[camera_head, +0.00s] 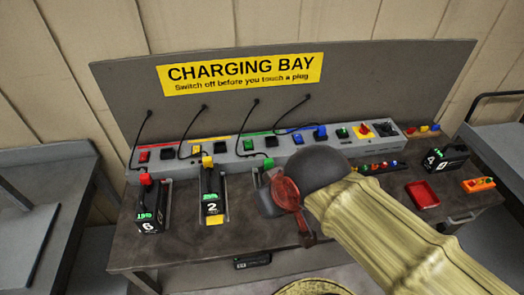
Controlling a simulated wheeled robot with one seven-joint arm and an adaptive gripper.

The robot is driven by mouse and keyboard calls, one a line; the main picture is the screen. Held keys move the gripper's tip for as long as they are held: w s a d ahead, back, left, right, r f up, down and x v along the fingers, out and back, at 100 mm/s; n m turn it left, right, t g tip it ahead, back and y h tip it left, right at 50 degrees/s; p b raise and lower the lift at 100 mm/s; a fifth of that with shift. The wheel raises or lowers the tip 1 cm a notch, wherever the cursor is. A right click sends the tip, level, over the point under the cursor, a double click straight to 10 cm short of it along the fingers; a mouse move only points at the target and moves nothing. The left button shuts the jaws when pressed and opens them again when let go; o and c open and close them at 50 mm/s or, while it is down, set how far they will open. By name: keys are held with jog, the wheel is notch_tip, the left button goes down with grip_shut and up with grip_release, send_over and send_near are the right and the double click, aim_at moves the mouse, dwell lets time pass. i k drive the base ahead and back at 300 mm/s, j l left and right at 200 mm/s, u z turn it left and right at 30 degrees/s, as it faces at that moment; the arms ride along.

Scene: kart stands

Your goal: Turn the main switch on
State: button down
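A red knob on a yellow plate (362,130), which looks like the main switch, sits near the right end of the grey charging panel (245,171). It is too small to tell which way it is turned. My gripper (292,205) is over the bench in front of the panel, left of and nearer than the switch, and apart from it. My dark wrist and yellow-sleeved arm hide part of it, so its fingers are not clear.
Batteries marked 6 (150,208) and 2 (211,190) stand upright with plugs on top. Black cables hang above the panel. A red tray (422,195), an orange tool (478,184) and a black battery (446,158) lie at right. Side tables flank the bench.

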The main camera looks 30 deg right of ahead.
aim_at(365, 130)
jog(key=z, duration=0.4)
jog(key=l+z, duration=0.15)
jog(key=z, duration=0.3)
jog(key=i+z, duration=0.1)
jog(key=z, duration=0.7)
jog(key=i+l+u, duration=0.15)
jog(key=u, duration=0.2)
jog(key=i+l+u, duration=0.15)
jog(key=u, duration=0.25)
jog(key=i+l+u, duration=0.1)
jog(key=l+u, duration=0.25)
